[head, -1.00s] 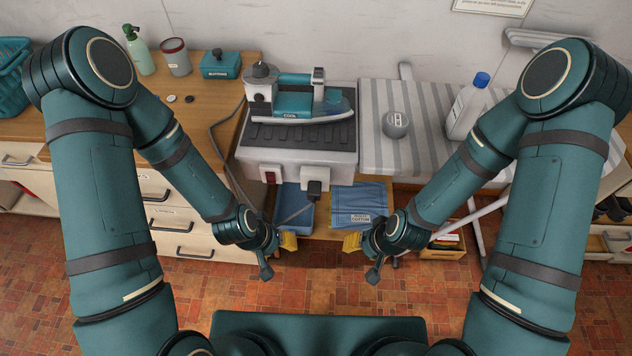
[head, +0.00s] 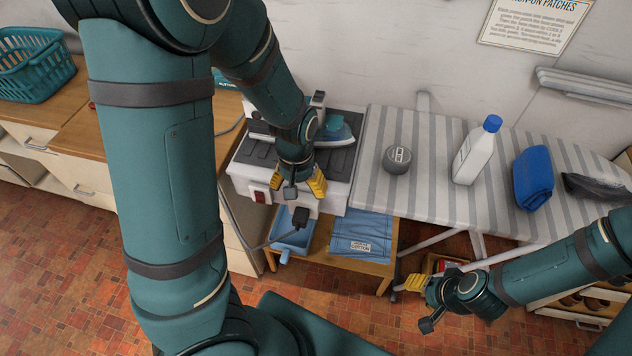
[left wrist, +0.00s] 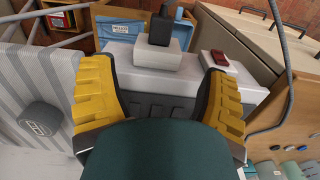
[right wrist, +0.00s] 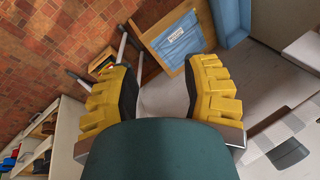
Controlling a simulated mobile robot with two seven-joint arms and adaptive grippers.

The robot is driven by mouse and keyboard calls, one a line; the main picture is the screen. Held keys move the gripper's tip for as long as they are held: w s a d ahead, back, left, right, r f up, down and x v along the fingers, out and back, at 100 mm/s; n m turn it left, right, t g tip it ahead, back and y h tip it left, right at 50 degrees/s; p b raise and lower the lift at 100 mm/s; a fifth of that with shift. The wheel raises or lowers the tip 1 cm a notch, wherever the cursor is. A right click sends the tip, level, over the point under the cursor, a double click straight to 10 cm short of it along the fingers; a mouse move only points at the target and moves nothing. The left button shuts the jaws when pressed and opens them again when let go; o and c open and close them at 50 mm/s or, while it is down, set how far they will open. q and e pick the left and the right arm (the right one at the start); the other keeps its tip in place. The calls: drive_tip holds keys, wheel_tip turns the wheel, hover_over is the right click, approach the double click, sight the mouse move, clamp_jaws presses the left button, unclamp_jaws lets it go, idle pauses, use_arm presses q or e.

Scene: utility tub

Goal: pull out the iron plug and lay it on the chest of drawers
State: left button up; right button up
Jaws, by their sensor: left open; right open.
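The black iron plug (head: 299,216) sits in a white socket block on the front of the grey-white ironing station (head: 340,196), with its cord hanging below. It shows upright in the left wrist view (left wrist: 162,28), beyond my fingertips. My left gripper (head: 296,190) is open and empty, just above and behind the plug, over the station's front edge. My right gripper (head: 420,288) is open and empty, low in front of the striped board. The chest of drawers (head: 75,185) is at the left, partly hidden by my left arm.
The teal iron (head: 338,130) rests on the station, partly hidden. A red switch (head: 260,194) is left of the plug. The striped ironing board (head: 440,150) carries a grey round object (head: 397,159), a white bottle (head: 476,150) and a blue roll (head: 533,178). A blue tray (head: 292,238) is below.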

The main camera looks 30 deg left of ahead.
sight(300, 215)
use_arm(q)
wheel_tip(300, 215, down, 12)
drive_tip(key=b, duration=0.4)
drive_tip(key=shift+f, duration=0.15)
drive_tip(key=shift+f+b, duration=0.45)
drive_tip(key=shift+f, duration=0.2)
drive_tip(key=c, duration=1.3)
